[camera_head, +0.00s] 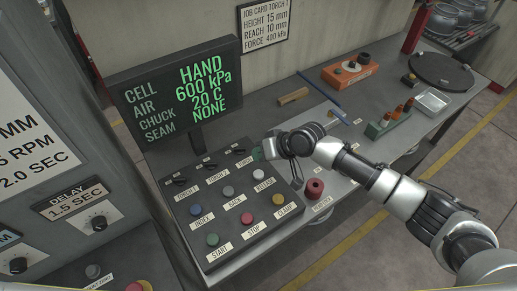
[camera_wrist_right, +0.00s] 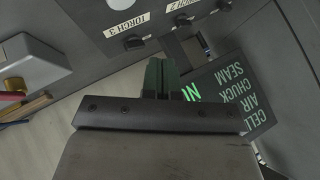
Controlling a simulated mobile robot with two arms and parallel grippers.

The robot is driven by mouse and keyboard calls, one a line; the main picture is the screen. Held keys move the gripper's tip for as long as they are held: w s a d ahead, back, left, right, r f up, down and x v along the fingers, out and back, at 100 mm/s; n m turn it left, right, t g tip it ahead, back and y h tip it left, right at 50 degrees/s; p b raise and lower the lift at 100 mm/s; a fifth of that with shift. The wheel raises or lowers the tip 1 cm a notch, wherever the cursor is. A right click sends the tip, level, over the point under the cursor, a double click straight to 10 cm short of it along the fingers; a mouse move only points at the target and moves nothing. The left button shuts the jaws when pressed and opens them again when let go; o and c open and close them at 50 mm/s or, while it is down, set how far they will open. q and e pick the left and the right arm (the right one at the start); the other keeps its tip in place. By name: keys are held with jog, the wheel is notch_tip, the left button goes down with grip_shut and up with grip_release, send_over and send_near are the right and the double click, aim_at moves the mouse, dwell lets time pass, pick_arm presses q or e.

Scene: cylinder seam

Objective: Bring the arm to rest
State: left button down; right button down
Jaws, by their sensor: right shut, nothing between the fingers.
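My right arm comes in from the right edge of the head view. Its gripper (camera_head: 258,153) is over the back right edge of the button panel (camera_head: 186,211), near the TORCH 3 switch. The greenish fingers also show in the wrist view (camera_wrist_right: 164,78), together and with nothing between them. They point toward the base of the display (camera_wrist_right: 228,92). In the head view the wrist hides the tabletop behind it. Whether the fingers touch the panel I cannot tell. My left gripper is not in view.
The display (camera_head: 180,85) stands behind the panel and reads HAND, 600 kPa, 20 C, NONE. A red button (camera_head: 314,188) sits right of the panel. An orange block (camera_head: 350,71), a green holder (camera_head: 388,122), a metal tray (camera_head: 432,101) and a dark disc (camera_head: 441,71) lie farther right.

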jog(key=shift+n+g, duration=0.3)
jog(key=shift+n, duration=0.3)
jog(key=s, duration=0.2)
jog(key=s+a+f, duration=0.1)
jog(key=s, duration=0.1)
jog(key=s+a, duration=0.1)
jog(key=s, duration=0.2)
jog(key=shift+s+a+f, duration=0.1)
jog(key=shift+a+f, duration=0.05)
jog(key=s, duration=0.4)
jog(key=shift+s+d, duration=0.35)
jog(key=s+d+m+h, duration=0.2)
jog(key=s+d+h, duration=0.2)
jog(key=s+d, duration=0.6)
jog(key=s+d+m+h, duration=0.2)
jog(key=s+d+h, duration=0.2)
jog(key=s+d, duration=0.55)
notch_tip(320, 180, down, 32)
jog(key=d+b, duration=0.2)
jog(key=b, duration=0.4)
jog(key=s+d+f+b, duration=0.1)
jog(key=s+f+b, duration=0.1)
jog(key=s+f, duration=0.5)
jog(key=s+d+f+g+b, duration=0.1)
jog(key=s+d+f+b, duration=0.1)
jog(key=s+f, duration=0.6)
notch_tip(320, 180, down, 5)
jog(key=shift+r+g+h, duration=0.15)
jog(key=shift+g+h, duration=0.15)
